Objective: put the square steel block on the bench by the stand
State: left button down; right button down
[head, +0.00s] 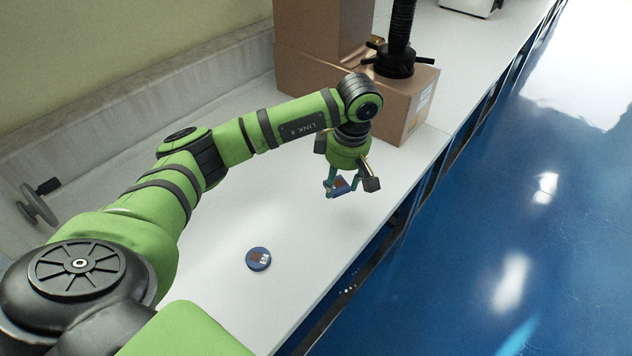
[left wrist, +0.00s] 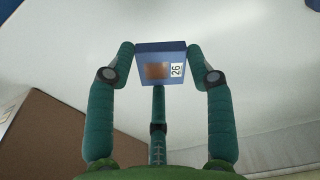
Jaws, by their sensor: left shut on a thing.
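The square steel block (left wrist: 161,64) shows in the left wrist view as a blue-sided square piece with a brown patch and a label reading 26. My left gripper (left wrist: 161,60) is shut on it, with fingers at its left and right sides and a third finger below. In the head view the block (head: 341,185) hangs in my left gripper (head: 343,188) over the white bench (head: 220,290), in front of the brown stand (head: 410,100) with its black screw and handwheel. The gap between block and bench is hard to judge. My right gripper is not in view.
A round blue block (head: 258,259) with a label lies on the bench nearer to me. A grey handwheel (head: 38,205) is at the left by the wall. The bench's right edge drops to a blue floor (head: 540,200). Bench between round block and stand is clear.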

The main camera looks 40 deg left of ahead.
aim_at(325, 181)
pick_arm(q)
jog(key=a+f, duration=0.1)
jog(key=s+a, duration=0.1)
jog(key=a, duration=0.1)
jog(key=shift+f+p, duration=0.3)
jog(key=shift+f, duration=0.1)
jog(key=shift+s+a+f, duration=0.1)
jog(key=shift+a+f, duration=0.3)
notch_tip(325, 181, down, 3)
jog(key=shift+f+p, duration=0.1)
jog(key=shift+p, duration=0.45)
jog(key=shift+f, duration=0.4)
jog(key=shift+c, duration=2.3)
grip_release()
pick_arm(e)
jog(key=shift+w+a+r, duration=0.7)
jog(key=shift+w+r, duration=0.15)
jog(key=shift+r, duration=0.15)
